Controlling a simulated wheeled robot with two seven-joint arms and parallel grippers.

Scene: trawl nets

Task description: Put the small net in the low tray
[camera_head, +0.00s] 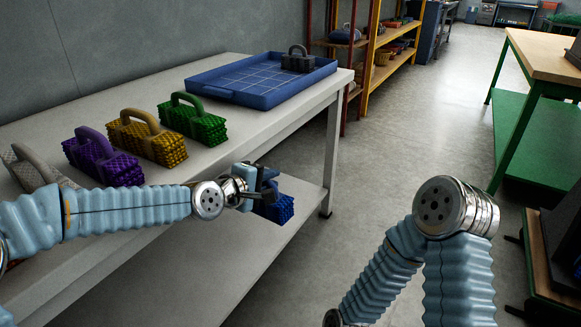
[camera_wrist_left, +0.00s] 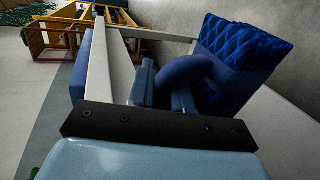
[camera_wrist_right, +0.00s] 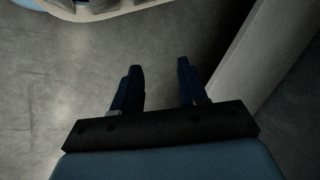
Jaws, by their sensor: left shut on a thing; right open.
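My left gripper (camera_head: 262,184) is shut on the handle of a blue net (camera_head: 274,210), in front of the white table's front edge. In the left wrist view the blue net (camera_wrist_left: 245,48) has a quilted body and a thick arched handle between the fingers. The low blue tray (camera_head: 262,97) lies at the far end of the tabletop, with a dark grey net (camera_head: 298,61) at its back right. My right gripper (camera_wrist_right: 160,82) is open and empty in the right wrist view, above the grey floor. Its fingers do not show in the head view.
Green (camera_head: 193,122), yellow (camera_head: 147,138), purple (camera_head: 102,158) and grey (camera_head: 38,170) nets with handles stand in a row on the white table (camera_head: 228,140). A green-framed bench (camera_head: 545,62) stands at right. Open floor lies between them.

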